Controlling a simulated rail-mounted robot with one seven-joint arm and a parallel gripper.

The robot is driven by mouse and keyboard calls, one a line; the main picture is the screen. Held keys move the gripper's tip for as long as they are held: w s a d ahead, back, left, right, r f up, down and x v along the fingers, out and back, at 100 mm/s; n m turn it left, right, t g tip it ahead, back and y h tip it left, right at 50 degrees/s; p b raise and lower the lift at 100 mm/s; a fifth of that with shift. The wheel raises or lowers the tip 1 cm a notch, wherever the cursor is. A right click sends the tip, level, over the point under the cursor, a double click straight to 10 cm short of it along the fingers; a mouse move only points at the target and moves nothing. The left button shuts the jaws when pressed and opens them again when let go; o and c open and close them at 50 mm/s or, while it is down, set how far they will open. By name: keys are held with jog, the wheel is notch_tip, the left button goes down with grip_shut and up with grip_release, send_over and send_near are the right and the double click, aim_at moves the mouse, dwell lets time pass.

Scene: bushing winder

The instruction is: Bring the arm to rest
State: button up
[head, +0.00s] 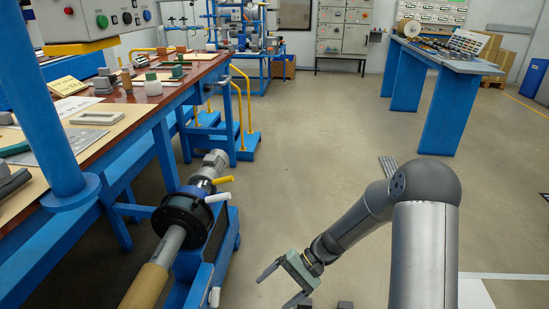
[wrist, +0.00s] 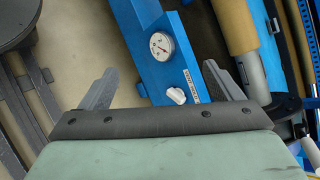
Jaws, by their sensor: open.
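My gripper (head: 282,285) is at the lower middle of the head view, low beside the blue winder frame. Its two grey fingers are spread apart with nothing between them. In the wrist view the fingers of my gripper (wrist: 168,88) stand wide open. Past them lies a blue beam (wrist: 150,50) with a round white dial gauge (wrist: 162,46) and a white knob (wrist: 176,95). My arm (head: 365,215) is bent, with the elbow at the right and the forearm sloping down to the left.
The winder's shaft carries a tan roll (head: 148,287), close left of my gripper. A long workbench (head: 110,125) with blocks and tools runs along the left. A blue-legged table (head: 450,62) stands back right. The floor (head: 310,130) between them is clear.

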jog(key=s+d+r+n+t+h+p, duration=0.1)
jog(key=s+d+r+h+p, duration=0.2)
jog(key=r, duration=0.9)
jog(key=s+d+r+n+t+h+p, duration=0.1)
jog(key=s+d+r+t+h+p, duration=0.1)
jog(key=s+d+r+p, duration=0.3)
jog(key=s+d+r+n+t+h+p, duration=0.1)
jog(key=s+d+r+h+p, duration=0.3)
jog(key=s+r+p, duration=0.5)
notch_tip(320, 180, up, 10)
jog(key=shift+s+d+r+t+h, duration=0.1)
jog(key=shift+s+d+t+h, duration=0.35)
jog(key=shift+s, duration=0.3)
